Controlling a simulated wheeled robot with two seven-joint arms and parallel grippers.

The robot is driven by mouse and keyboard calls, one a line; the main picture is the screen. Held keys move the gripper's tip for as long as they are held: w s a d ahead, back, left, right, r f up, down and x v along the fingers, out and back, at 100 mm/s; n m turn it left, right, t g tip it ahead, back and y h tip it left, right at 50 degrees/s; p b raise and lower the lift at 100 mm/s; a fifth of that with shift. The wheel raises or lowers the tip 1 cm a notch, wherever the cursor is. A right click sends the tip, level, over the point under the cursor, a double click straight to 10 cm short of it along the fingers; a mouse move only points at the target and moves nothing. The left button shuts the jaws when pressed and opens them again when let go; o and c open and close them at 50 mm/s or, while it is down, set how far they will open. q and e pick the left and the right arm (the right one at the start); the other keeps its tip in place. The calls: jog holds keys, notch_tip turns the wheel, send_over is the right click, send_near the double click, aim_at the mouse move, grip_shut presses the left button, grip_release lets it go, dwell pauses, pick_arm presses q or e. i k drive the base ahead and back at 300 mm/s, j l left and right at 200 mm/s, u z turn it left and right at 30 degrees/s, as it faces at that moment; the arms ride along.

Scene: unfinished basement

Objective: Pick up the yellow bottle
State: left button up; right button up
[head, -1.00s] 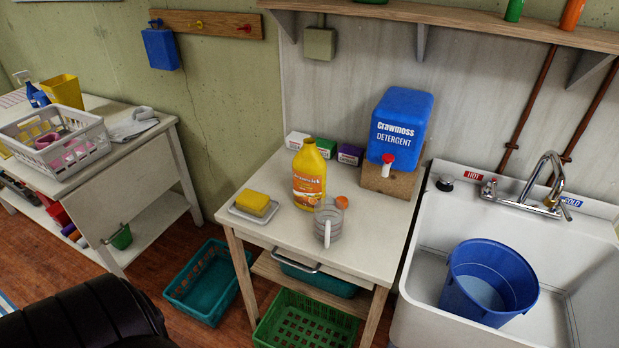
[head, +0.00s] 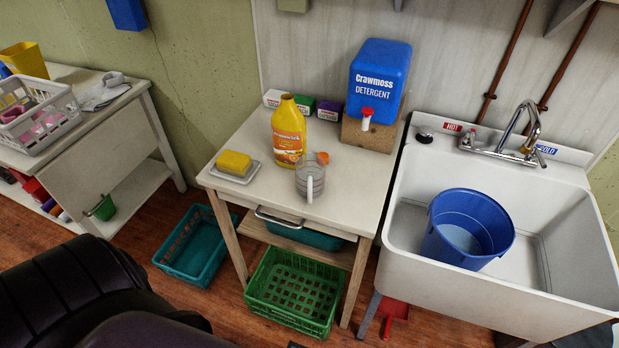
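The yellow bottle (head: 289,134) stands upright on the small white-topped table (head: 240,198), with an orange label and no cap on its neck. A small orange cap (head: 322,158) lies beside it on the right. A clear measuring cup (head: 310,178) stands in front and to the right of the bottle, close to it. Neither gripper shows in the head view.
A yellow sponge on a dish (head: 237,175) sits left of the bottle. Small boxes (head: 329,110) and a blue detergent container (head: 379,80) stand behind. A sink (head: 540,205) with a blue bucket (head: 468,229) is at right. Teal (head: 195,246) and green (head: 298,290) baskets sit on the floor.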

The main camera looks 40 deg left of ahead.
aim_at(288, 125)
jog(key=i+u, duration=0.15)
jog(key=u, duration=0.25)
jog(key=i+l+u, duration=0.1)
jog(key=u, duration=0.3)
jog(key=i+l+u, duration=0.1)
jog(key=u, duration=0.3)
